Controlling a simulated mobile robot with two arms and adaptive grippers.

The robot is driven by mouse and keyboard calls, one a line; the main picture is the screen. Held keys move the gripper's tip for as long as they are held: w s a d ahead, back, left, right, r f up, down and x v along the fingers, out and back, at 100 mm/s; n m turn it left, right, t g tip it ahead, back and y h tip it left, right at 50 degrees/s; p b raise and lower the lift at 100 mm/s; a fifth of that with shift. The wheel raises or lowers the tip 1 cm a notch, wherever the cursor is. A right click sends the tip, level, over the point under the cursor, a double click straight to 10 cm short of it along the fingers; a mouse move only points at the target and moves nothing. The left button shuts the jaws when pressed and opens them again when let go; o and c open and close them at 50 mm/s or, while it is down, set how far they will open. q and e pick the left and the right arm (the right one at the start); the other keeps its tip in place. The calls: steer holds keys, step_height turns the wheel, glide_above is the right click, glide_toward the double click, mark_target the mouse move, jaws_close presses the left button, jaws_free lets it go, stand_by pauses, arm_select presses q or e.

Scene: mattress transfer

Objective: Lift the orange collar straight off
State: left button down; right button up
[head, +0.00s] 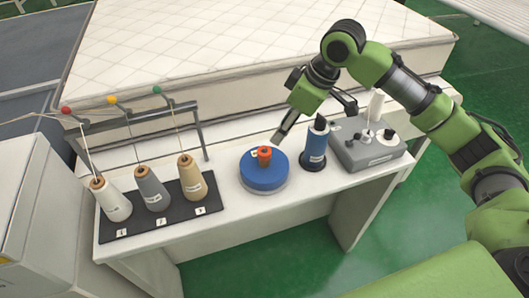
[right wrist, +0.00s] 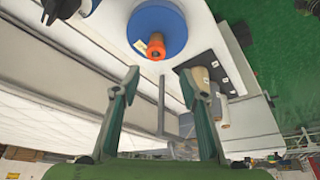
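The orange collar (head: 264,152) sits upright at the middle of a round blue disc (head: 262,178) on the white table. In the right wrist view the collar (right wrist: 156,52) shows as an orange ring around a brownish core, with the blue disc (right wrist: 140,22) behind it. My right gripper (head: 278,138) is above and just right of the collar in the head view, apart from it. In the right wrist view its two fingers (right wrist: 165,82) are spread wide with nothing between them. My left gripper is in neither view.
A blue cone of thread (head: 315,147) and a grey control box (head: 366,148) stand right of the disc. Several thread cones stand on a black mat (head: 163,218) at the left, under a thread rail. A large mattress (head: 240,50) lies behind the table.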

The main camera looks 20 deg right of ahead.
steer(key=r, duration=0.1)
steer(key=p, duration=0.2)
glide_above(266, 149)
steer(key=s+d, duration=0.2)
step_height(266, 149, down, 7)
steer(key=shift+w+a+f, duration=0.25)
steer(key=shift+a+f, duration=0.1)
steer(key=shift+f, duration=0.15)
steer(key=p+x, duration=0.1)
steer(key=x, duration=0.2)
steer(key=shift+w+f+p, duration=0.2)
steer(key=shift+f+p, duration=0.05)
steer(key=shift+p, duration=0.05)
steer(key=shift+w+a+f, duration=0.15)
steer(key=shift+f, duration=0.2)
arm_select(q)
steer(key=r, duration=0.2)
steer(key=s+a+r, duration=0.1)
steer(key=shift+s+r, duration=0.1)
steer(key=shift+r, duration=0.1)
arm_select(e)
steer(key=c, duration=1)
